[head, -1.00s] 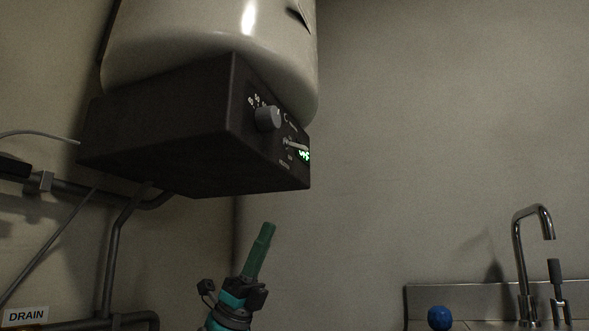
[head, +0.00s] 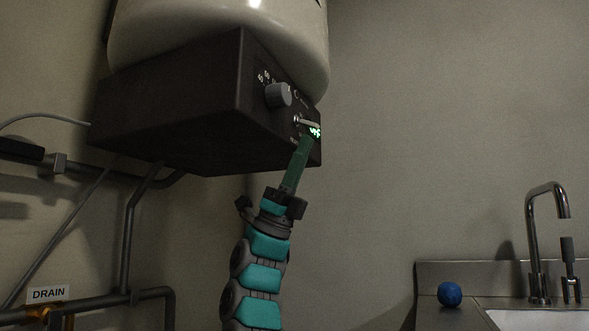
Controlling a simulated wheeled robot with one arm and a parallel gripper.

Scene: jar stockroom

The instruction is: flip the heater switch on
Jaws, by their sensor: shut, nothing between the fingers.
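The heater is a pale tank (head: 215,40) with a dark control box (head: 180,110) under it, high on the left. The box's right-hand face carries a round grey knob (head: 279,95), a small metal lever switch (head: 308,122) and a lit green display (head: 315,132). My gripper (head: 306,140) is shut and empty, its green fingers pointing up. Its tips are just below the switch and overlap the lower part of the panel in the picture. I cannot tell whether they touch the switch or the panel.
Pipes (head: 130,235) and a DRAIN label (head: 48,293) are at the lower left. A counter with a sink (head: 520,318), a tap (head: 535,230) and a blue ball (head: 449,294) is at the lower right. The wall between is bare.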

